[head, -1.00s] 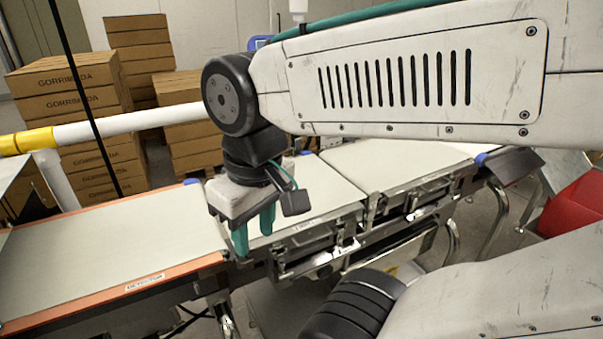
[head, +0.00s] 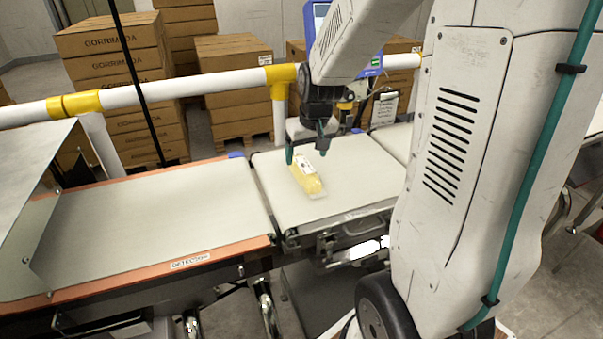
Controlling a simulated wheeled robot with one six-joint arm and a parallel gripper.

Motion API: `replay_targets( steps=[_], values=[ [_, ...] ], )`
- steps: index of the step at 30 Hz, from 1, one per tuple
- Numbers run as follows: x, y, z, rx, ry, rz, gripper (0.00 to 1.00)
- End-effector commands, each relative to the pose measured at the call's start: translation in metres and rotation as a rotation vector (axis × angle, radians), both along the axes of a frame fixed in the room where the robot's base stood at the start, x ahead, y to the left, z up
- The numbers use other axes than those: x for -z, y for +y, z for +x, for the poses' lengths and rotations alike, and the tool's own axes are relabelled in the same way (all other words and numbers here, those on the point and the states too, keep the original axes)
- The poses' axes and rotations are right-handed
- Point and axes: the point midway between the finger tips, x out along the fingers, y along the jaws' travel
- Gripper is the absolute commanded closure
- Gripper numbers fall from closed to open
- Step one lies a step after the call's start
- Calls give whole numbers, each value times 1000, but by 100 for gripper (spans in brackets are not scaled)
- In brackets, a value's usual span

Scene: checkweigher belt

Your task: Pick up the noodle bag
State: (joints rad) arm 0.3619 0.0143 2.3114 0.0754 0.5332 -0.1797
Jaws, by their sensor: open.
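The noodle bag (head: 308,180) is a yellow packet with a white, dark-printed label and a clear end. It lies on the pale belt section (head: 353,175) right of the detector belt. My gripper (head: 306,151) has green fingers and is open at the bag's far end, pointing down, one finger on each side in the picture. I cannot tell whether the fingers touch the bag or how high they are above the belt. The upper part of the gripper is partly hidden behind its own wrist.
The orange-edged detector belt (head: 150,215) at the left is empty. A white and yellow rail (head: 180,87) runs behind the belts, with stacked brown cartons (head: 115,75) beyond. A blue-framed screen (head: 371,66) stands behind my wrist. A metal hood (head: 35,185) stands at the far left.

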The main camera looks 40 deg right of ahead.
Motion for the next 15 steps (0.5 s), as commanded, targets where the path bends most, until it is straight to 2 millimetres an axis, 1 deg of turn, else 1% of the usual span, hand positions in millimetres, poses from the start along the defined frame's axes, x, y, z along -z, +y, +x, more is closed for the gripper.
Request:
replay_targets(
  steps=[1,4,13,15],
  values=[
    [8,-7,5,10,-2,-2,24],
    [17,-15,11,18,-9,-5,24],
    [48,-17,22,16,-10,-7,24],
    [58,-17,24,16,-9,-7,24]
  ],
)
